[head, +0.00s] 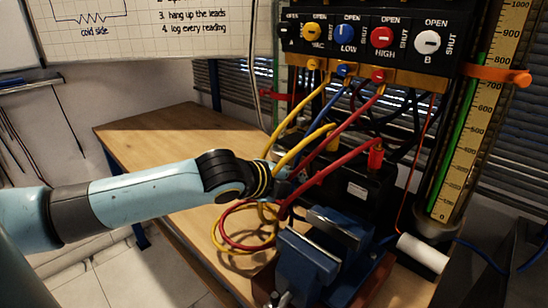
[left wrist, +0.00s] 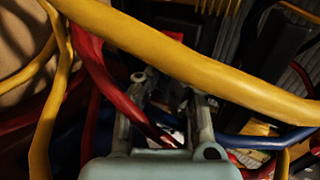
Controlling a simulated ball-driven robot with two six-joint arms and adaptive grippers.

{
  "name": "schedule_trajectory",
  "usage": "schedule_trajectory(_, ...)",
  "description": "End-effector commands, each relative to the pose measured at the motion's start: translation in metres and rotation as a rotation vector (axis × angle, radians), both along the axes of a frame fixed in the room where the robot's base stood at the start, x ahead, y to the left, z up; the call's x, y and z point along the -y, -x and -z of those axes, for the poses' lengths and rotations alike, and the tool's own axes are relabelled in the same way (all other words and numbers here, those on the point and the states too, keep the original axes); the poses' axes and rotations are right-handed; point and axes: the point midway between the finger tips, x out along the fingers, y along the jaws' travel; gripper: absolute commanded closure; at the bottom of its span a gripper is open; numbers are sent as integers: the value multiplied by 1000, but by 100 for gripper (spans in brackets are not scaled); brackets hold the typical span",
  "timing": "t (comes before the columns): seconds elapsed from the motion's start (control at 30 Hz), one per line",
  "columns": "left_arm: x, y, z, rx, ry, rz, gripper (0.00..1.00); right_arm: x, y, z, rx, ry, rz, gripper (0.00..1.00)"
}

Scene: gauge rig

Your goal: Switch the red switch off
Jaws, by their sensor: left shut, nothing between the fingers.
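A red round knob (head: 381,37), labelled HIGH with OPEN and SHUT marks, sits on the black panel (head: 340,62) at the top. I see no clear red rocker or lever switch in either view. My left gripper (head: 282,172) is low in front of the black box (head: 358,190), among yellow and red cables that partly hide it. In the left wrist view the left gripper (left wrist: 172,95) is shut and empty, with a thick yellow cable (left wrist: 185,50) crossing in front and a red cable (left wrist: 105,75) beside it. My right gripper is out of view.
Yellow, blue and white knobs share the panel. A blue vise (head: 315,255) stands at the front. Coiled cables (head: 235,245) hang beside it. A tall gauge (head: 475,110) with an orange clamp (head: 497,76) is at right. The wooden table (head: 150,130) is bare at left.

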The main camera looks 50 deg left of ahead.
Motion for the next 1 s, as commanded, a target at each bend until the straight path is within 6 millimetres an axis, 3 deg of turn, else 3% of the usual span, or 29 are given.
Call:
schedule_trajectory(0.23, 6, 43, -11, -3, -2, 5, 100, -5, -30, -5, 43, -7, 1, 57)
schedule_trajectory(0.4, 7, 59, -15, -1, -1, 3, 100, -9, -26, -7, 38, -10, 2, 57)
schedule_trajectory(0.7, 8, 62, -16, 1, 0, 1, 100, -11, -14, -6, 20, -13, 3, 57)
schedule_trajectory(1.0, 8, 62, -16, 1, 0, 1, 100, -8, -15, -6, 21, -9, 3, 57)
